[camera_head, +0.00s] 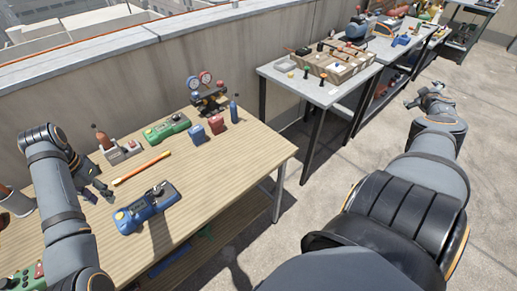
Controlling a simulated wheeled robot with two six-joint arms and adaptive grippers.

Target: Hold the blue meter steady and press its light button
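The blue meter (146,210) lies on the wooden table near its front edge. It has a yellow part at its left end and a dark part toward its right end; I cannot tell which is the light button. My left gripper (98,192) is above the table, left of the meter and apart from it. Its fingers look spread, with nothing between them. My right gripper (425,97) is far off to the right, over the concrete floor and away from the table. It looks open and empty.
A grey table (319,95) stands beyond. The table's right part is clear.

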